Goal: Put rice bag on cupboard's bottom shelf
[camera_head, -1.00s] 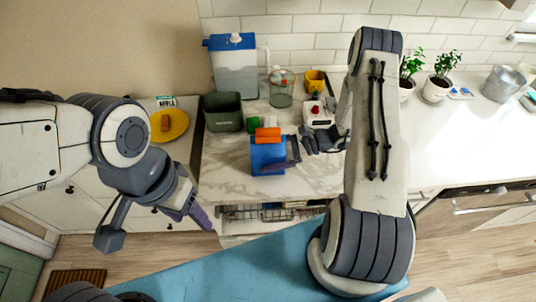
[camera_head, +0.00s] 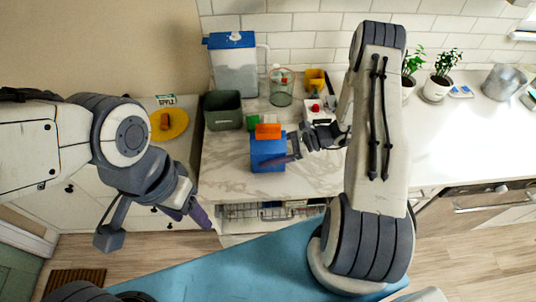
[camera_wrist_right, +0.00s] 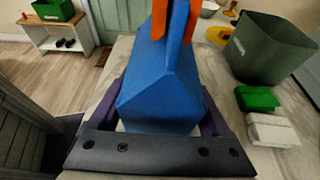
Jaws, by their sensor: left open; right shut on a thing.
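The blue bag with an orange top (camera_head: 267,152), which I take as the rice bag, stands upright near the front of the marble counter. It also fills the middle of the right wrist view (camera_wrist_right: 158,95). My right gripper (camera_head: 284,159) reaches it from the right and is shut on it, with dark purple fingers on both sides of its lower part in the wrist view. My left gripper (camera_head: 150,225) is open and empty, off the counter's front left. I cannot make out an open cupboard or its bottom shelf.
A grey-green bin (camera_head: 222,112), a small green box (camera_head: 253,122), a glass jar (camera_head: 281,88), a yellow cup (camera_head: 316,80) and a water jug (camera_head: 234,68) stand behind the bag. A rack (camera_head: 265,212) shows below the counter edge. Counter left of the bag is clear.

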